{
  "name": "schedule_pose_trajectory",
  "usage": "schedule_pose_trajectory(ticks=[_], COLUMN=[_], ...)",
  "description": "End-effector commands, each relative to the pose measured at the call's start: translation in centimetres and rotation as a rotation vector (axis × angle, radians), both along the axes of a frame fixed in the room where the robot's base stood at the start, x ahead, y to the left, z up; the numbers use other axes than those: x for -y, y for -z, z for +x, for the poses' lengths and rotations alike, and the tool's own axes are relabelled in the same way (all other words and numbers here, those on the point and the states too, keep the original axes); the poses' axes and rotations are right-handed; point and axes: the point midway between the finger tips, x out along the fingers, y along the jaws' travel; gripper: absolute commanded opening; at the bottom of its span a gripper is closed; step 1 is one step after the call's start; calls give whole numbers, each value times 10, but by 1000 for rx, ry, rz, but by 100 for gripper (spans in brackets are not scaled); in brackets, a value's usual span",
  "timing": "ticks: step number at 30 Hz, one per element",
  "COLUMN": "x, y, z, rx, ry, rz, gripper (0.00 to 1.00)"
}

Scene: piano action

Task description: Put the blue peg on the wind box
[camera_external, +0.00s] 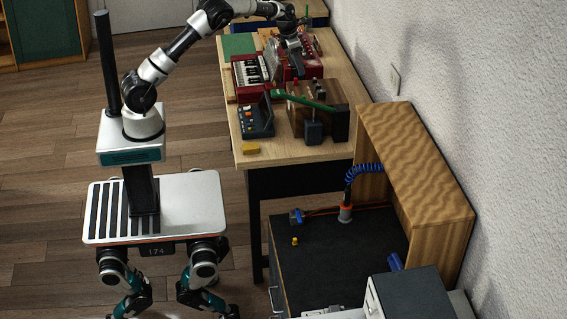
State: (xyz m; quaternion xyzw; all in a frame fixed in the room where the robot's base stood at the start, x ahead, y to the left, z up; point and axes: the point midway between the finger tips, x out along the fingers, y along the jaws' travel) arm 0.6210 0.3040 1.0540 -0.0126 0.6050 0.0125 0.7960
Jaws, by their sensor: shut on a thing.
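My gripper (293,62) is at the end of my outstretched arm, pointing down over the back right part of the wooden table. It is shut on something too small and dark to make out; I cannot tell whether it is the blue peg. No blue peg shows clearly elsewhere. Below and nearer the camera is a brown wooden box (338,122) with red knobs on top and a green bar lying across it. It may be the wind box, but I cannot be sure. A red box (312,70) stands just beside and behind the gripper, partly hidden by it.
The wall is close on the right. The table's front strip is mostly clear.

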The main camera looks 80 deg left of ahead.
Motion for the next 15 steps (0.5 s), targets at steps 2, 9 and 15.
schedule_pose_trajectory(ticks=[2, 9, 15], x=[-3, -4, -4], y=[9, 51, 66], z=[-2, -2, -2], rx=[-2, -1, 0], ry=[-12, -14, -14], rz=[-1, -1, 0], gripper=[0, 0, 0])
